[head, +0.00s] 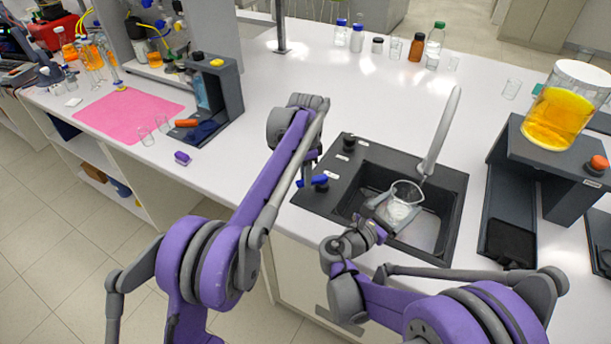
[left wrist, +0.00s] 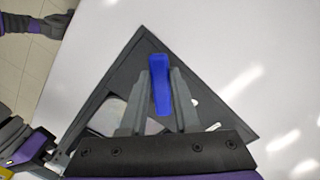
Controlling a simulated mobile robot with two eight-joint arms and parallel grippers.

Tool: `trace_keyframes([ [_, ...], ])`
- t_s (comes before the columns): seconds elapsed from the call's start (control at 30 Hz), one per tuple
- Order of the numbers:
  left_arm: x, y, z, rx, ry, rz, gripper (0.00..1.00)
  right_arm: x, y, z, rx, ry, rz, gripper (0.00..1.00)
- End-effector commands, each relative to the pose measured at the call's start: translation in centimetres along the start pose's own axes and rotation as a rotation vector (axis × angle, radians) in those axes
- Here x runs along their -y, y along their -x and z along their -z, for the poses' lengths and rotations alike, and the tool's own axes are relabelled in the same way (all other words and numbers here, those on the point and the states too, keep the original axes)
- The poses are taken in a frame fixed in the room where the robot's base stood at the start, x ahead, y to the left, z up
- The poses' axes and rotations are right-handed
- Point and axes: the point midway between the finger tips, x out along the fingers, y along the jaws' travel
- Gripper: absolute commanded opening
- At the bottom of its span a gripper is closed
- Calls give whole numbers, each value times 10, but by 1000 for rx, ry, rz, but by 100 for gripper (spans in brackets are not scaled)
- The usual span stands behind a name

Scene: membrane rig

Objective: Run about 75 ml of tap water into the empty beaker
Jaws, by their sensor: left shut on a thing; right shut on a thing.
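The beaker looks roughly upright. I cannot make out a water stream or the level inside it.
A dark stand with a jar of orange liquid (head: 557,117) is right of the sink. Bottles, including a brown one (head: 417,47), stand at the back. A pink mat (head: 125,108) and a dark stand (head: 222,88) are at the left. The white counter between is mostly clear.

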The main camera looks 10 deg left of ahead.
Motion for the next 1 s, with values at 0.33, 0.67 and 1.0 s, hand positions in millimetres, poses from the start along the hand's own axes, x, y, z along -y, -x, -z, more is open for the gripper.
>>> trace_keyframes([
  [0.33, -11, 1, 2, -1, 200, 1, 0, 0, 0, 0, 1, 0, 0, 27],
  [0.67, -24, 1, 6, -1, 479, 2, 0, 0, 0, 0, 1, 0, 0, 27],
  [1.0, -33, 1, 12, -2, 686, 2, 0, 0, 0, -1, 1, 0, 0, 27],
])
